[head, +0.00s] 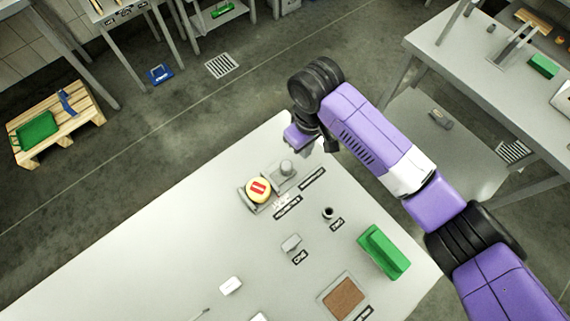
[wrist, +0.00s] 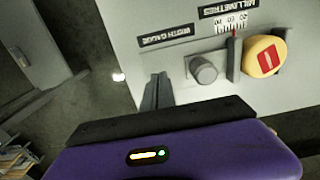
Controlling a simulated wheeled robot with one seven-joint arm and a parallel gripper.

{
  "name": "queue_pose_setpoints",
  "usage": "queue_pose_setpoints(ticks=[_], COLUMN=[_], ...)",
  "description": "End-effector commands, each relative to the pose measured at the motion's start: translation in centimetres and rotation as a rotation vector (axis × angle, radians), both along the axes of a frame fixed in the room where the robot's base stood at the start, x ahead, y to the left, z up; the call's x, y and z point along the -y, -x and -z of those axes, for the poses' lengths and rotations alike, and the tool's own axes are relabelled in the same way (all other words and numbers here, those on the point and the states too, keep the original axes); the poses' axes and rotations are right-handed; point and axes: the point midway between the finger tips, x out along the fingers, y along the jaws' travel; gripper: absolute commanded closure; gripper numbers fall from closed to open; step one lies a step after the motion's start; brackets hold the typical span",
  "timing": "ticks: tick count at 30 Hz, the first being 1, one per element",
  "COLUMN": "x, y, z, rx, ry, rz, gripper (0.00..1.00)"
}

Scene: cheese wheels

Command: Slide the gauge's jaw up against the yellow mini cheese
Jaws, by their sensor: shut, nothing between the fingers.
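The yellow mini cheese (wrist: 252,52) has a red label and sits at the width gauge, right of the sliding jaw's upright plate (wrist: 233,62). A very narrow gap or contact lies between plate and cheese; I cannot tell which. A grey round knob (wrist: 204,70) stands on the jaw's left side. The millimetre scale (wrist: 231,25) lies behind, with a red pointer at the plate. In the head view the cheese (head: 257,190) and knob (head: 287,167) show near the table's far edge. My gripper (wrist: 158,90) is shut and empty, left of the knob and apart from it.
The table's far edge lies close to my gripper. Free table surface lies left of the gauge.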

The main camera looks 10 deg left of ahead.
Motion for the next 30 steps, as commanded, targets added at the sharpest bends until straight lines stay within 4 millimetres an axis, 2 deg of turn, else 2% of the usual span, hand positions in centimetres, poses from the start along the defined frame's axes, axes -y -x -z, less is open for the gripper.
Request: queue_pose_setpoints(ticks=[3,16,24,30], x=[0.0,-0.1,-0.1,0.0], y=[0.0,0.0,0.0,0.0], z=[-1.7,-5.3,-7.2,-7.7], rx=[0.001,0.001,0.001,0.000], ry=[-0.001,-0.002,-0.001,0.000], rz=[0.001,0.000,-0.001,0.000], gripper=[1.00,1.00,1.00,1.00])
